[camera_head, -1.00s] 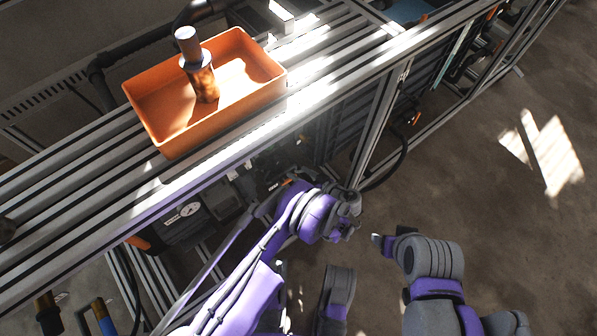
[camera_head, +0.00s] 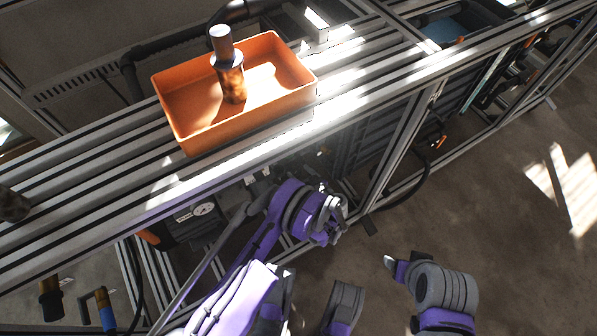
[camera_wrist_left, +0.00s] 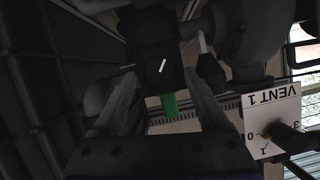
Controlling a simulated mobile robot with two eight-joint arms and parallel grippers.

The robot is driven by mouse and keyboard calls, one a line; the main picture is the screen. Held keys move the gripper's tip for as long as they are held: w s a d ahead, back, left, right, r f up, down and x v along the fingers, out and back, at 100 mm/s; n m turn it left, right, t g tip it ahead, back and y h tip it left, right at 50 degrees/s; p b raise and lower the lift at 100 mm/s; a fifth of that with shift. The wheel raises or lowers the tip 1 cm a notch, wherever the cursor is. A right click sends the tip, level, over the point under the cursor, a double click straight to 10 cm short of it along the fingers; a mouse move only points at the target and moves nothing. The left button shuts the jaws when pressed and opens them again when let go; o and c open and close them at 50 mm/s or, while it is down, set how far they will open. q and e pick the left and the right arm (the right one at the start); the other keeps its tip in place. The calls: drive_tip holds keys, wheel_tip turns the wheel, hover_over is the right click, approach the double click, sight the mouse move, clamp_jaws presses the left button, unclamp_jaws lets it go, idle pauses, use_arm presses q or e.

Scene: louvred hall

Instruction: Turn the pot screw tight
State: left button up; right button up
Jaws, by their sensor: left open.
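I cannot single out the pot screw for certain. In the head view a rusty upright cylinder (camera_head: 233,84) with a blue-grey collar and a pale round top (camera_head: 221,43) stands in an orange tray (camera_head: 242,129). My left gripper (camera_head: 336,226) is below the bench's front edge, well apart from the tray. In the left wrist view its two dark fingers (camera_wrist_left: 163,88) are apart. A dark block with a white mark (camera_wrist_left: 160,66) and a green piece (camera_wrist_left: 169,104) show beyond them; contact is unclear. My right gripper (camera_head: 391,263) is at the lower right, its jaws unclear.
The slatted metal bench (camera_head: 100,197) crosses the head view, with frame posts and a dark hose below. A white "VENT 1" plate (camera_wrist_left: 272,111) with a dark knob stands right of my left fingers. Floor at right is open.

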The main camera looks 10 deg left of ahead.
use_arm(q)
drive_tip(key=shift+x, duration=0.75)
clamp_jaws()
